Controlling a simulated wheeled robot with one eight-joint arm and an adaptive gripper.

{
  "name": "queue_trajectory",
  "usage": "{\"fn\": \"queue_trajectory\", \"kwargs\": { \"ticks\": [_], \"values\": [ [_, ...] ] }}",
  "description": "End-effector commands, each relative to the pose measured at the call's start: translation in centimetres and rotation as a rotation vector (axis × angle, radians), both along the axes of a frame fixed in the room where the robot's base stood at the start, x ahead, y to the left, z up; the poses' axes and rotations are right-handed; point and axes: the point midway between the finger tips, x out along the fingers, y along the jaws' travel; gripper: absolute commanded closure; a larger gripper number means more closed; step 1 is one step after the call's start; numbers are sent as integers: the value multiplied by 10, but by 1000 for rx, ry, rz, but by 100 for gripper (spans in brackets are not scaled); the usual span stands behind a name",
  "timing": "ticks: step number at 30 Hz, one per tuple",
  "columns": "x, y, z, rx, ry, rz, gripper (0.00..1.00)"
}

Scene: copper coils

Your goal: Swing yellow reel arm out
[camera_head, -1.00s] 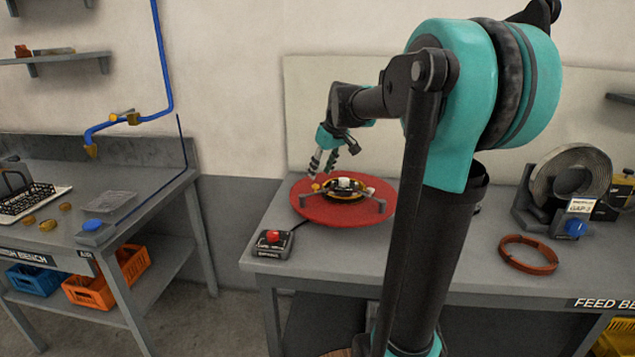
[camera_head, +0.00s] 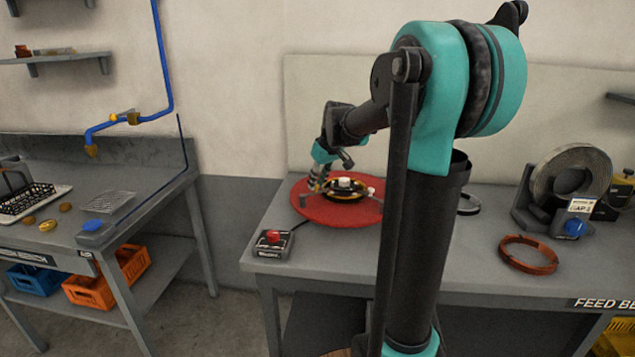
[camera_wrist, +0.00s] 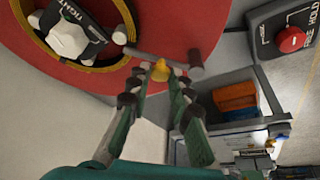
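The red round reel plate (camera_head: 330,213) lies on the bench, with a black and yellow hub ring and a white centre knob (camera_head: 344,182) on it. The knob also shows in the wrist view (camera_wrist: 68,38). Grey reel arms reach outward from the hub; one grey bar (camera_wrist: 150,56) runs beside my fingertips. A small yellow knob (camera_wrist: 161,72) sits between my fingertips in the wrist view. My gripper (camera_head: 317,188) points down at the plate's left part, and its fingers stand on both sides of the yellow knob. Whether they press on it is unclear.
A copper coil (camera_head: 528,254) and a large upright grey coil (camera_head: 575,172) are on the right. My arm hides part of the bench.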

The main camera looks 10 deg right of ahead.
Motion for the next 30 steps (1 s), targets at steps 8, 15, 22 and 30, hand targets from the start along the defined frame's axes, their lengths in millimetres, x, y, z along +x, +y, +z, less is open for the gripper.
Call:
{"fn": "queue_trajectory", "kwargs": {
  "ticks": [8,15,22,30],
  "values": [
    [0,0,0,0,0,0,100],
    [-1,0,0,-1,0,-9,100],
    [-5,0,0,-1,0,-87,100],
    [-16,0,0,-1,-1,-295,100]
  ]
}}
